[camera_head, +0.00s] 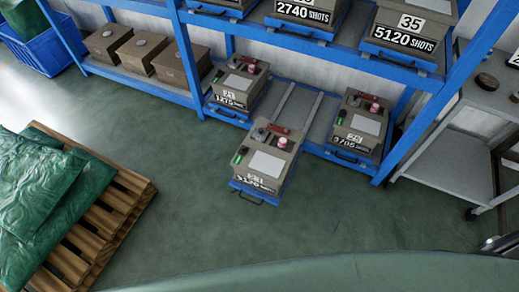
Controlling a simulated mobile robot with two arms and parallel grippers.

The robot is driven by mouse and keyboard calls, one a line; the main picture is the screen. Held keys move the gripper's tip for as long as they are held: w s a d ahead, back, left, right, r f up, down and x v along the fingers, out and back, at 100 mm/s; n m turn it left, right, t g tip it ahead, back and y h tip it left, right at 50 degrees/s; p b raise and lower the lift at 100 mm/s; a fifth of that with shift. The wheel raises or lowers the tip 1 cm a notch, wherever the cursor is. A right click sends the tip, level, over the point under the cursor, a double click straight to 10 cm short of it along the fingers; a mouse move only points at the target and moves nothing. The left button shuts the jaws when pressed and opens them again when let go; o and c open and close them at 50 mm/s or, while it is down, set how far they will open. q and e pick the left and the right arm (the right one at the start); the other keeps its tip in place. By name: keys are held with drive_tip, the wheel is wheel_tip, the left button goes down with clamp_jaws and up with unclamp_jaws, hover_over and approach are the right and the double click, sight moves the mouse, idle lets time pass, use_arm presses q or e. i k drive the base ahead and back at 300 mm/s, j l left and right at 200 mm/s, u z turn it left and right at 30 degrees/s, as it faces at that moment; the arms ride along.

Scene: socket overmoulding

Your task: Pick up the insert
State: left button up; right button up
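Several beige block-shaped units with numbered labels are on the blue rack; I cannot tell which one is the insert. One unit (265,163), its label partly readable, sits forward of the others on a pulled-out blue tray (254,198) with a front handle. It has a pale plate, red and dark parts on top and a green part at its left. Another unit labelled 1275 shots (238,86) stands behind left, and one labelled 2705 shots (360,124) stands to the right. Neither of my grippers is in view.
The blue rack (182,55) holds more labelled units on its upper shelf and brown boxes (140,52) at left. A wooden pallet (110,215) with green sacks (45,190) lies at left. A grey cart (450,160) stands right. The green floor (200,225) is clear in front.

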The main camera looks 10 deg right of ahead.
sight(260, 135)
drive_tip(key=l, duration=0.45)
drive_tip(key=i+l+z, duration=0.15)
drive_tip(key=l, duration=0.8)
drive_tip(key=i+l+z, duration=0.15)
drive_tip(key=l, duration=0.75)
drive_tip(key=i+z, duration=0.05)
